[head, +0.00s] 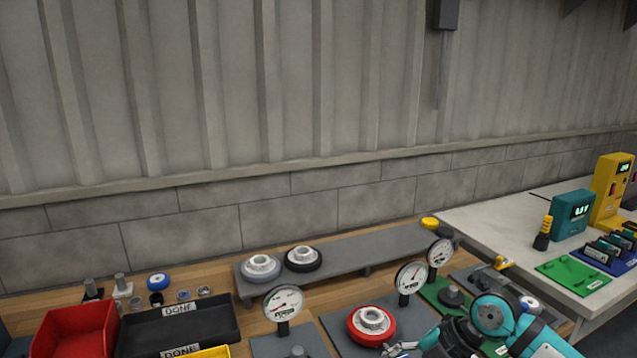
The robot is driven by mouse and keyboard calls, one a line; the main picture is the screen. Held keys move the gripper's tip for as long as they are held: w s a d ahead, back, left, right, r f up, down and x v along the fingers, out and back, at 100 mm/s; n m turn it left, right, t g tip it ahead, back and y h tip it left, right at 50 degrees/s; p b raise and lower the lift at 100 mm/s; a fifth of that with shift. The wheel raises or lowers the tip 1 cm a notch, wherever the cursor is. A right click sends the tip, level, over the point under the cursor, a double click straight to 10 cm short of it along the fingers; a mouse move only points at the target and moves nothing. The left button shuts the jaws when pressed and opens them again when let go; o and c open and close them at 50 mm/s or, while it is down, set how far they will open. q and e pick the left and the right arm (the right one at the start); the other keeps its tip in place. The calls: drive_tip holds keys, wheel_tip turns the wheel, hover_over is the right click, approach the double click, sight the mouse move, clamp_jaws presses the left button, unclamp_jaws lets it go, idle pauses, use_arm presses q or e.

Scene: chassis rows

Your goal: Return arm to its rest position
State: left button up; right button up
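My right arm (490,318), teal and black, reaches in from the lower right corner over the front of the workbench. Its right gripper (402,348) shows only partly at the bottom edge, with a silvery finger part just right of and below a red wheel (357,334). Whether it touches the wheel or holds anything I cannot tell. The red wheel has a pale hub and sits on a dark grey plate (405,318). My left arm and gripper are out of view.
Three dial gauges (284,304) stand on the bench. A grey raised shelf (350,252) behind carries two wheels and a yellow disc. A red bin (75,330) and black tray (160,332) are at left. A white table (490,222) with teal and yellow devices is at right.

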drive_tip(key=s+a+r+m+t+y, duration=0.2)
drive_tip(key=a+r+t+y, duration=0.4)
drive_tip(key=a+r+y, duration=0.6)
drive_tip(key=w+d+r+m+t+h, duration=0.25)
drive_tip(key=d+m+t+h, duration=0.2)
drive_tip(key=m+t, duration=0.55)
drive_tip(key=d+f+m+t+h, duration=0.2)
drive_tip(key=d+f+m+h, duration=0.3)
drive_tip(key=d+m+h, duration=0.5)
drive_tip(key=s+d+f+m+g+h, duration=0.2)
drive_tip(key=f+h, duration=0.1)
drive_tip(key=f, duration=0.2)
drive_tip(key=s+d+f+m+g+h, duration=0.1)
drive_tip(key=s+d+f+g+h, duration=0.15)
drive_tip(key=f, duration=0.35)
drive_tip(key=s+a+f+g+y, duration=0.1)
drive_tip(key=s+f+g, duration=0.55)
drive_tip(key=s, duration=0.45)
drive_tip(key=s+f+g, duration=0.5)
drive_tip(key=s+f, duration=0.3)
drive_tip(key=s, duration=0.2)
wheel_tip(320, 180, down, 26)
drive_tip(key=s+g, duration=0.1)
drive_tip(key=s, duration=0.1)
drive_tip(key=s+d+f+g, duration=0.1)
drive_tip(key=s+d+f, duration=0.1)
drive_tip(key=s+f, duration=1.2)
drive_tip(key=s, duration=0.2)
drive_tip(key=shift+s+d+f, duration=0.3)
drive_tip(key=shift+d+f, duration=0.05)
